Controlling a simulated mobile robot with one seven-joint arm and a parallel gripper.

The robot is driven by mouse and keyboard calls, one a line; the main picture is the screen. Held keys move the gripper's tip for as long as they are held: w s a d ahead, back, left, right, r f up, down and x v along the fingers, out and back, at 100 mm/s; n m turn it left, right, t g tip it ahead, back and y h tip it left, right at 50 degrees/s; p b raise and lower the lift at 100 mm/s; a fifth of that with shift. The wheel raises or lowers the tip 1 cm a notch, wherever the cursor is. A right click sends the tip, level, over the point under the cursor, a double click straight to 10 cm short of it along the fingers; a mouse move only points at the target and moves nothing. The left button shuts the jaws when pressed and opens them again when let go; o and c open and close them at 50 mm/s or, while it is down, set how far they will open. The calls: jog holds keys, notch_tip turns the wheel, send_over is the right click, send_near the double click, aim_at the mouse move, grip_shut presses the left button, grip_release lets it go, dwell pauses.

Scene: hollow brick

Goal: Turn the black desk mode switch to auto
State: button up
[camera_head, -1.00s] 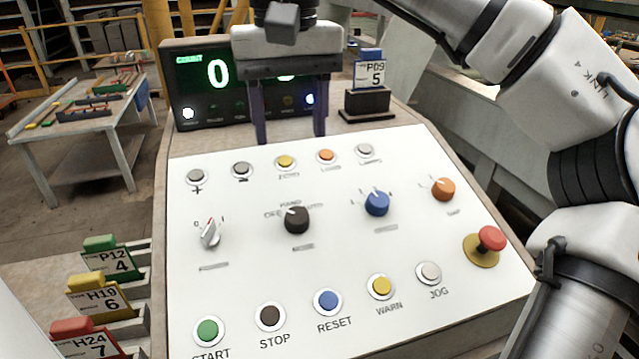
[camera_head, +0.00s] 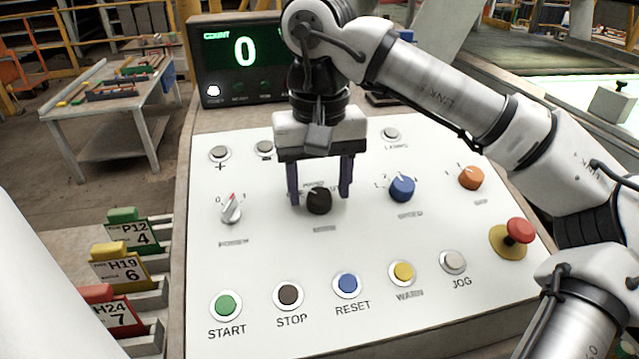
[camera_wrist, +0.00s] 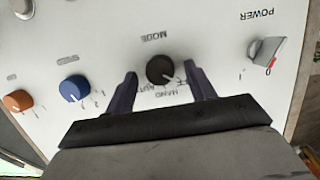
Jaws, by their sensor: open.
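The black mode switch (camera_head: 319,201) is a round knob on the white sloped desk panel (camera_head: 260,255). It also shows in the wrist view (camera_wrist: 161,70), with MODE printed on one side and HAND and AUTO on the other. Its white pointer mark appears toward the lower right in the wrist view, near the labels and partly close to a finger. My gripper (camera_head: 319,200) is open, with one dark finger on each side of the knob. In the wrist view my gripper (camera_wrist: 160,88) shows gaps between both fingers and the knob. The gripper hides part of the printed positions in the head view.
The power switch (camera_head: 231,210) is left of the knob; the blue speed knob (camera_head: 402,189) and orange knob (camera_head: 471,178) are right. A front row includes the green start button (camera_head: 226,306). A red mushroom button (camera_head: 519,231) stands up at the right. The counter display (camera_head: 240,60) is behind.

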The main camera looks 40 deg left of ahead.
jog(key=shift+f, duration=0.3)
jog(key=c, duration=1)
jog(key=shift+o, duration=0.2)
